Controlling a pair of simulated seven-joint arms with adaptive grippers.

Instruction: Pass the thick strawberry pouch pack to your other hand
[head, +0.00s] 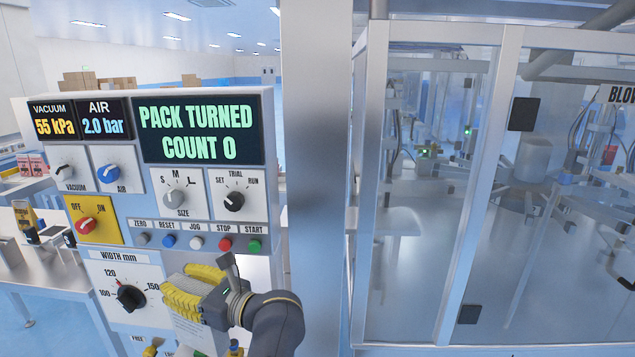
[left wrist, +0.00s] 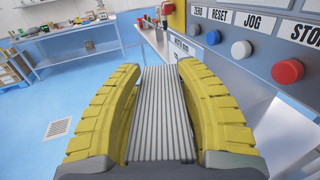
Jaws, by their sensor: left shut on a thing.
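My left gripper (head: 190,283) is in front of the lower part of the control panel, beside the width dial, with its yellow fingers pointing left. In the left wrist view its two yellow fingers (left wrist: 158,70) are shut on a grey, ribbed thing (left wrist: 162,115) that fills the gap between them. I take this for the pouch pack. No strawberry print shows, so I cannot tell its flavour. In the head view a pale, printed surface (head: 192,333) shows under the fingers and may be the same pack. My right gripper is not in view.
The control panel (head: 120,228) with dials and buttons stands close to the gripper; its screen (head: 200,131) reads PACK TURNED COUNT 0. A grey post (head: 318,180) and a glazed machine enclosure (head: 480,190) stand to the right. A steel table (head: 45,265) is at the left.

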